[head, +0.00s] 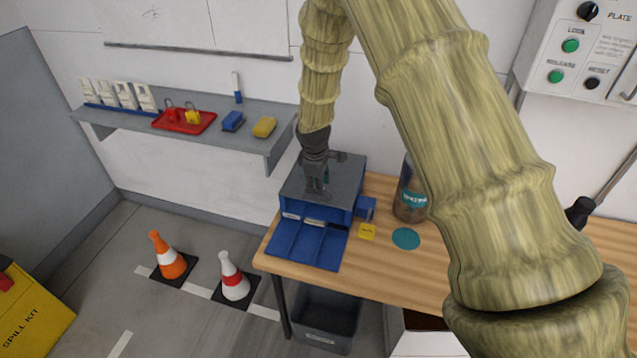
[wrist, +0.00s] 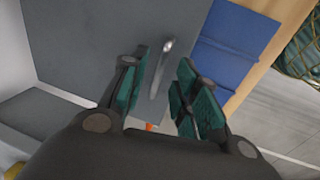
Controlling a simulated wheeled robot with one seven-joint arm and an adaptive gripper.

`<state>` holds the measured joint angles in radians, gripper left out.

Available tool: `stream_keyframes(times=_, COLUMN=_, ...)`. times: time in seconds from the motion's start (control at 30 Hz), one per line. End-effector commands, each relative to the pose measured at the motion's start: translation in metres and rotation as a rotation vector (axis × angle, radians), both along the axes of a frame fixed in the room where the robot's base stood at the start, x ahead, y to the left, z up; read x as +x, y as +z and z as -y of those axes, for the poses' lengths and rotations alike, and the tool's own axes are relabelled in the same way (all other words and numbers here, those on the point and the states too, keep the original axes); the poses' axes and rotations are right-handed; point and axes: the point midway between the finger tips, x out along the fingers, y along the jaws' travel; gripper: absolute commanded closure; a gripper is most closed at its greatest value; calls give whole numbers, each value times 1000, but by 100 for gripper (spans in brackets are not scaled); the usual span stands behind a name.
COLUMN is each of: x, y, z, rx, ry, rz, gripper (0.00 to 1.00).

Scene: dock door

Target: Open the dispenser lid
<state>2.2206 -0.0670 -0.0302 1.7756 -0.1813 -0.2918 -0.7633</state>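The dispenser is a blue box (head: 345,216) with a grey lid (head: 346,183), standing on the wooden table; the lid looks closed. In the wrist view the grey lid (wrist: 95,35) fills much of the picture, with a slim metal handle (wrist: 163,62) on it. My gripper (head: 318,190) points down over the lid. In the wrist view my gripper (wrist: 160,95) is open, its green pads apart, with the handle between and just beyond them. I cannot tell whether a pad touches the handle.
A blue sloping panel (head: 305,245) lies in front of the box. A yellow tag (head: 367,232), a teal disc (head: 405,238) and a bottle (head: 411,190) are to its right on the table (head: 385,265). A shelf (head: 190,128) is on the wall at left. Two cones (head: 170,258) stand on the floor.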

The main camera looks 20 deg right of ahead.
Motion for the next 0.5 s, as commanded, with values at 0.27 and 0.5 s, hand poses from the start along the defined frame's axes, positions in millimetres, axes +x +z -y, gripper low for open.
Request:
stream_keyframes(times=0.27, x=2, y=-9, z=1, rx=0, ry=0, rz=1, gripper=70)
stream_keyframes(times=0.5, x=2, y=-10, z=1, rx=0, ry=0, rz=1, gripper=72)
